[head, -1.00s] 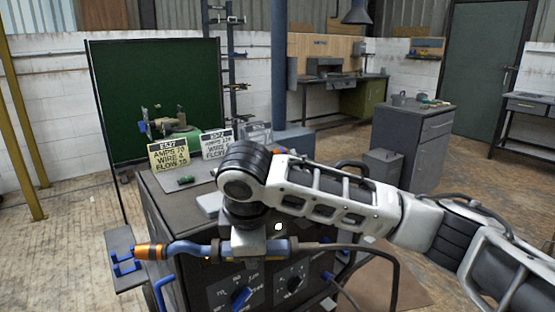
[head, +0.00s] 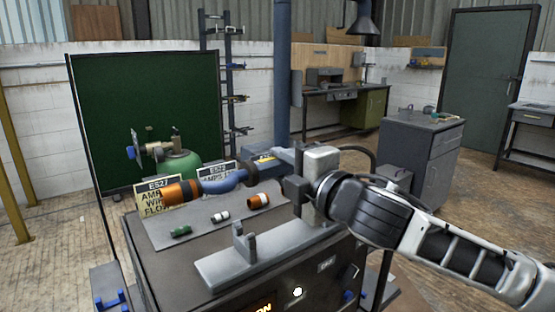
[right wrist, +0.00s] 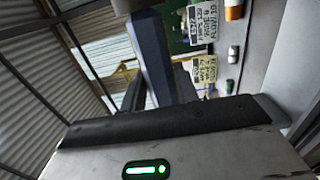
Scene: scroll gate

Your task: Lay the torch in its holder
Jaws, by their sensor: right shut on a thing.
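The torch (head: 220,183) has an orange nozzle and a bent blue neck. It is raised above the top of the dark machine, its nozzle pointing left. My right gripper (head: 294,189) is shut on the torch; the gripped part is mostly hidden by the jaws. A grey holder (head: 222,270) with a long flat base and a notched upright lies on the machine top, below the torch and apart from it. The holder's far right end is partly behind my gripper. The right wrist view mostly shows my gripper's own body. My left gripper is not in view.
Small green, white and orange-and-white parts lie on a grey mat (head: 160,230) behind the holder. Two lettered cards, one yellow (head: 152,209) and one white (head: 133,177), stand behind the mat. Blue hooks (head: 110,301) show at the machine's left. A green screen (head: 140,100) stands behind.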

